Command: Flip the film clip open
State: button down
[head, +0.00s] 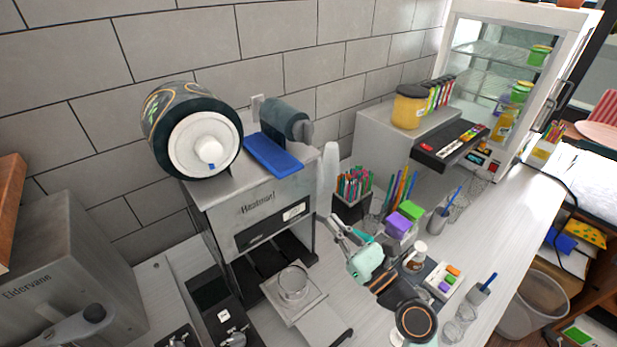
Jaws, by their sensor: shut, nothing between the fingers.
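The cup sealer (230,225) stands against the tiled wall, with a large film roll (165,120) at its top left and a smaller dark roller (283,118) at its top right. The film clip appears to be the flat blue plate (272,156) on the sealer's top, between the two rolls. It lies slightly tilted; its hinge cannot be made out. My gripper (336,219) is shut and empty. It is to the right of the sealer and lower than the blue plate, apart from it.
A column of white cups (330,165) stands beside the sealer's right side, near my gripper. Behind my gripper is a holder of colored straws (355,184). A metal cup (293,284) sits on the sealer's pulled-out tray (310,303). Green (411,210) and purple (397,226) blocks stand to the right.

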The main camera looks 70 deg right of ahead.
jog(key=shift+a, duration=0.15)
jog(key=p+x, duration=0.1)
jog(key=x, duration=0.9)
jog(key=shift+w+r, duration=0.15)
notch_tip(320, 180, up, 4)
jog(key=shift+f+p, duration=0.1)
jog(key=shift+p, duration=0.9)
